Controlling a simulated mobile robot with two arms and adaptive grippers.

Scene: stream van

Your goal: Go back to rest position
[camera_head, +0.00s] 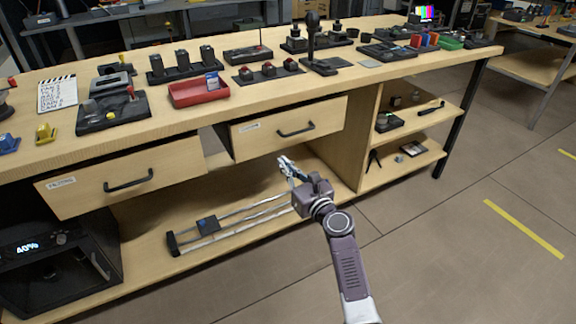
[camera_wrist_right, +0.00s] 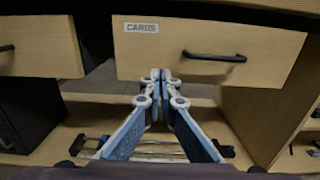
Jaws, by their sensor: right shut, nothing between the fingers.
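My right gripper (camera_head: 284,163) is in the middle of the head view, in front of the workbench and below the right drawer (camera_head: 285,128). Its fingers are shut with nothing between them. In the right wrist view the gripper (camera_wrist_right: 161,76) points at the front of the drawer labelled CARDS (camera_wrist_right: 210,48), just below the label. I cannot tell from these frames whether the fingertips touch it. My left gripper is not in view.
The left drawer (camera_head: 125,177) stands out from the bench. A slider rail (camera_head: 240,222) lies on the lower shelf (camera_head: 150,262), with a black box (camera_head: 60,262) at left. The benchtop (camera_head: 245,92) holds many devices and a red tray (camera_head: 199,92). The floor (camera_head: 450,250) at right is clear.

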